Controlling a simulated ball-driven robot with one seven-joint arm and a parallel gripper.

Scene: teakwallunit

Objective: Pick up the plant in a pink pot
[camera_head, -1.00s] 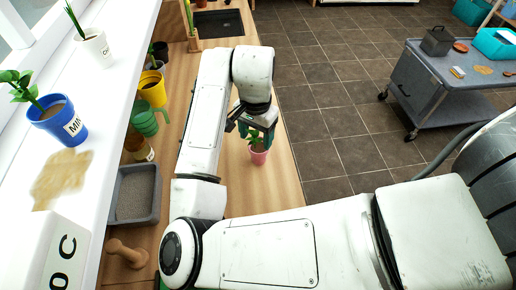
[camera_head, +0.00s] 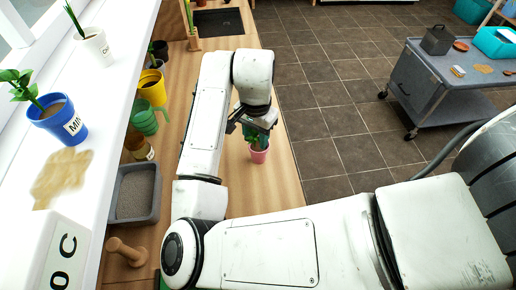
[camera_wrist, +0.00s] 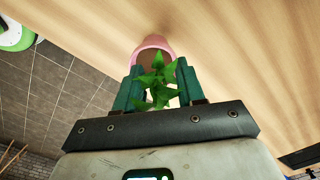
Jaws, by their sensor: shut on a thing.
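The plant in a pink pot stands on the wooden bench near its right edge; its pink pot (camera_head: 258,156) shows below my gripper in the head view. In the wrist view the green leaves (camera_wrist: 158,80) lie between the two green fingers, with the pink pot (camera_wrist: 153,44) just beyond the fingertips. My gripper (camera_head: 256,132) is shut on the plant from above. In the wrist view my gripper (camera_wrist: 155,75) has a finger on each side of the plant. Exactly where the fingers touch it is partly hidden by the leaves. The pot looks upright.
Left of my arm stand a yellow pot (camera_head: 152,88), a green watering can (camera_head: 145,120), a grey tray of soil (camera_head: 135,192) and a wooden tool (camera_head: 127,252). A blue pot (camera_head: 58,120) stands on the white sill. A grey cart (camera_head: 440,90) stands across the floor.

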